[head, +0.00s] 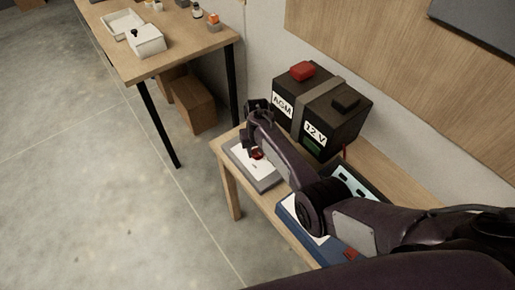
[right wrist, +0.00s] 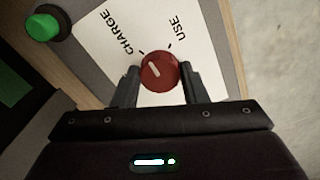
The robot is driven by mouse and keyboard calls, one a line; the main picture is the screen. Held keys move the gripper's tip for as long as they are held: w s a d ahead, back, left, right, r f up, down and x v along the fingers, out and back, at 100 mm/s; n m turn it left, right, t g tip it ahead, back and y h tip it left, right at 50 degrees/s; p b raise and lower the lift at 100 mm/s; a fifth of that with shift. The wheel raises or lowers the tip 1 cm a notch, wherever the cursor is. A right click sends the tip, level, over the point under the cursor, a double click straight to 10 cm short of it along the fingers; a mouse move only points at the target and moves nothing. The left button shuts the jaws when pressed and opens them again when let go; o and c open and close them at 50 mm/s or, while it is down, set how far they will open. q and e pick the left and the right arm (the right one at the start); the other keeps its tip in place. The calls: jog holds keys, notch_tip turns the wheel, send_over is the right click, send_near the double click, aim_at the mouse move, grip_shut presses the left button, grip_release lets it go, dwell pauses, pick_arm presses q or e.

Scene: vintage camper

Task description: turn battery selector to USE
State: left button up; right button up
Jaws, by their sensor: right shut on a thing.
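The battery selector is a red round knob (right wrist: 159,70) on a white panel (right wrist: 110,25) marked CHARGE and USE. Its white pointer line tilts to the upper left in the right wrist view, nearer the CHARGE side than the USE side. My right gripper (right wrist: 160,82) has its two dark fingers on either side of the knob, shut on it. In the head view my right gripper (head: 254,147) reaches down over the grey selector box, and the red knob (head: 257,155) shows just below it. My left gripper is not in view.
A black battery (head: 330,118) labelled AGM and 12 V stands behind the selector box on the wooden bench (head: 229,185). A green button (right wrist: 42,27) sits beside the panel. A blue box (head: 297,228) lies nearer, partly under my arm. Another table (head: 165,60) stands at upper left.

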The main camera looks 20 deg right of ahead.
jog(key=m, duration=0.4)
jog(key=shift+m+p, duration=0.3)
jog(key=m, duration=0.5)
jog(key=shift+m, duration=0.3)
jog(key=o, duration=1)
jog(key=shift+c, duration=0.2)
notch_tip(320, 180, up, 8)
jog(key=shift+f+p, duration=0.1)
jog(key=shift+p, duration=0.4)
